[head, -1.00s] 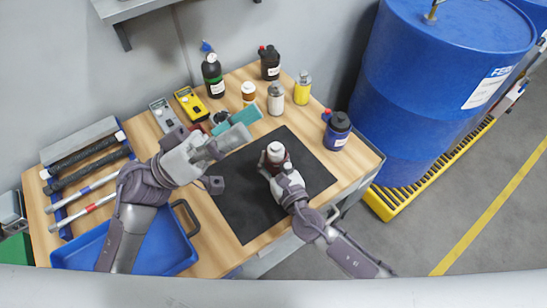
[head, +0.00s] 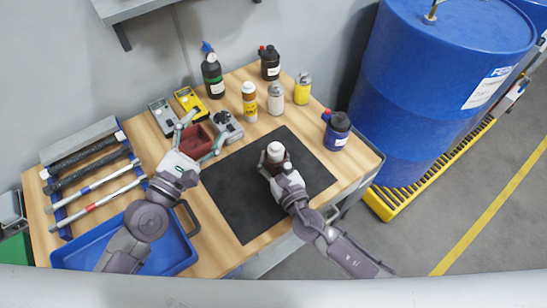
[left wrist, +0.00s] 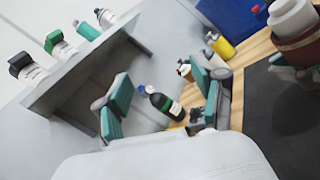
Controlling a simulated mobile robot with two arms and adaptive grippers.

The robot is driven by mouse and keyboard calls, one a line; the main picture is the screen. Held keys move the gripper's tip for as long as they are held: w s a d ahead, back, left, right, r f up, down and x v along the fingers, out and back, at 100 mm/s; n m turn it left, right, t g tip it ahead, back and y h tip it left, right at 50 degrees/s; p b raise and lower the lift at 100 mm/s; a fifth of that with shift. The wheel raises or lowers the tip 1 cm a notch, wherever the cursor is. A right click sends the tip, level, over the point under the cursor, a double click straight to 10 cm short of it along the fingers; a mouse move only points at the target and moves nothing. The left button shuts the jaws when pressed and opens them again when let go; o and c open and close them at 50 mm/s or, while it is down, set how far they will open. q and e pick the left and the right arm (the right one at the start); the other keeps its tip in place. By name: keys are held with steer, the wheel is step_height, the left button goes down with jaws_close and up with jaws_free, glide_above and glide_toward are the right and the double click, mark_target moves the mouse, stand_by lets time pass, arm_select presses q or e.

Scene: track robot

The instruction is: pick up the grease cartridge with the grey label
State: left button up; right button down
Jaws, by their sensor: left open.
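I cannot tell for sure which thing is the grease cartridge with the grey label. A dark red-brown container with a white cap (head: 275,149) is upright over the black mat, between the fingers of my right gripper (head: 276,163), which looks closed on it. It also shows at the top right of the left wrist view (left wrist: 301,42). My left gripper (head: 199,136) is open, with teal finger pads, over the left-middle of the table. A dark red box-like thing (head: 197,141) shows between its fingers, apparently below them. In the left wrist view the left fingers (left wrist: 165,100) stand wide apart and empty.
At the back stand a black bottle (head: 213,77), a white-and-brown bottle (head: 249,108), a pale can (head: 276,101) and a yellow can (head: 302,89). Several long tubes (head: 105,193) lie at left, by a blue tray (head: 180,257). A blue drum (head: 420,100) stands right. The black mat (head: 235,205) has free room.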

mark_target(273, 144)
arm_select(q)
steer(key=s+d+f+n+g+h, duration=0.3)
steer(key=s+d+f+g+h, duration=0.2)
steer(key=s+d+f+g, duration=0.15)
steer(key=shift+t, duration=0.35)
steer(key=shift+x, duration=5.5)
steer(key=shift+w+a+r, duration=0.1)
steer(key=shift+w+a, duration=0.05)
